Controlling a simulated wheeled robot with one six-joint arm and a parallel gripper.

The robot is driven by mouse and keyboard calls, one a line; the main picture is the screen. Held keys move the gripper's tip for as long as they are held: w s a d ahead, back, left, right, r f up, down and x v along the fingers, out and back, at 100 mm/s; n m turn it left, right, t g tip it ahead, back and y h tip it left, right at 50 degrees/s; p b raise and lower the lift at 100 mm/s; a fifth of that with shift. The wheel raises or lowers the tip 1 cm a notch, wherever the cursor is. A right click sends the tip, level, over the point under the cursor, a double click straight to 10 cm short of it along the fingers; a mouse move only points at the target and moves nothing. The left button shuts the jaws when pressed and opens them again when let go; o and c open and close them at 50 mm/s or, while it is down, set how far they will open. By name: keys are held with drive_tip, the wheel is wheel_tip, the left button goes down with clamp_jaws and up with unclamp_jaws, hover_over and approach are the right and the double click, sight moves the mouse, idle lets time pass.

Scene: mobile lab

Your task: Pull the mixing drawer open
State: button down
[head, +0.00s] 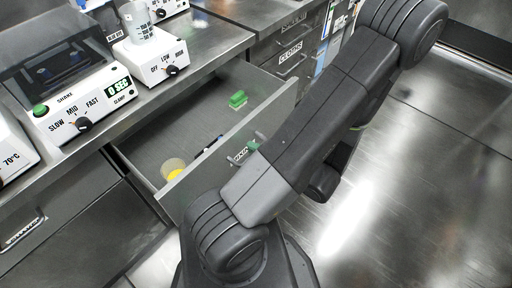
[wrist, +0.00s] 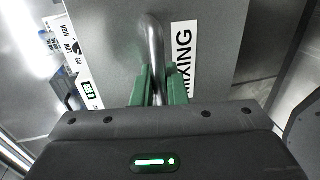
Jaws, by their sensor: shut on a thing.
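The mixing drawer (head: 188,132) stands pulled well out from under the bench in the head view, its inside exposed. Its front panel (wrist: 108,40) fills much of the wrist view, with the MIXING label (wrist: 184,58) beside the metal bar handle (wrist: 155,40). My gripper (wrist: 158,88) has its green fingers on both sides of the handle and is shut on it. In the head view my arm covers much of the drawer front, and only a little of my gripper (head: 253,145) shows at the handle.
A green block (head: 238,99) and a clear cup with yellow contents (head: 173,169) are in the drawer. A shaker (head: 75,80) and a stirrer (head: 150,55) stand on the bench above. The cloths drawer (head: 291,58) beside it is shut. Open floor (head: 420,190) lies to the right.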

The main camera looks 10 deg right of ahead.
idle(0.3)
drive_tip(key=c, duration=1.5)
unclamp_jaws()
drive_tip(key=shift+c, duration=0.2)
drive_tip(key=p+v, duration=0.2)
drive_tip(key=v, duration=1.2)
drive_tip(key=shift+p, duration=0.3)
drive_tip(key=shift+w+a, duration=0.1)
drive_tip(key=b+x, duration=0.2)
drive_tip(key=x, duration=1.1)
drive_tip(key=shift+w+a+f+b, duration=0.1)
drive_tip(key=shift+w+a+b, duration=0.1)
drive_tip(key=shift+w+b, duration=0.1)
